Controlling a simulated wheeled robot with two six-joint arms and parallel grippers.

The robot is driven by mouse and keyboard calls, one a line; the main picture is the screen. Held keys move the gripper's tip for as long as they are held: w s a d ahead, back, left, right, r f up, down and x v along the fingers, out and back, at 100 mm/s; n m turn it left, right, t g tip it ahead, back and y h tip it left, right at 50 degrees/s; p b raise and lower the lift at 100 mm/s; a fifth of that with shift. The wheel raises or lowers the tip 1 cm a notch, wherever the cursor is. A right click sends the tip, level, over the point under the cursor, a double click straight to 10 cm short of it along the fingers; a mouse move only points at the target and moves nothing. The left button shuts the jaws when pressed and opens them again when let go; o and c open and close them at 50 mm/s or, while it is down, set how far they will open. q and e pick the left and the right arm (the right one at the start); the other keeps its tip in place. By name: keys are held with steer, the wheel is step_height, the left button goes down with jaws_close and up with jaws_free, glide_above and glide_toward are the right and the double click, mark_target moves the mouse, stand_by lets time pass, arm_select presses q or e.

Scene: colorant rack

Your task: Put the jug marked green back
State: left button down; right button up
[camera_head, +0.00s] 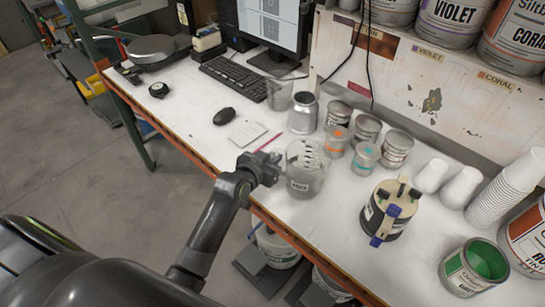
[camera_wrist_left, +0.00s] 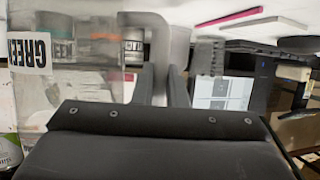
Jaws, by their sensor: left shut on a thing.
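The jug (camera_head: 306,176) is clear, with a grey handle, and stands upright in the head view near the bench's front edge. In the left wrist view the jug (camera_wrist_left: 85,85) fills the left side, and its white label reads GREEN, turned on its side. My left gripper (camera_head: 270,170) is at the left side of the jug. Its fingers (camera_wrist_left: 166,85) are closed on the grey handle. I cannot tell whether the jug's base touches the bench. My right gripper is not in view.
Several small tins (camera_head: 367,130) and cups stand behind the jug. A can with a beige and blue top (camera_head: 382,218) stands to the right. An open can of green paint (camera_head: 478,268) is at the front right.

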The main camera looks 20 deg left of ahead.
arm_select(q)
steer(key=shift+f, duration=0.15)
steer(key=c, duration=1.6)
jaws_free()
steer(key=shift+o, duration=0.7)
steer(key=shift+r, duration=0.25)
steer(key=shift+s, duration=0.3)
steer(key=b+v, duration=0.2)
steer(key=v, duration=0.9)
steer(key=shift+s, duration=0.15)
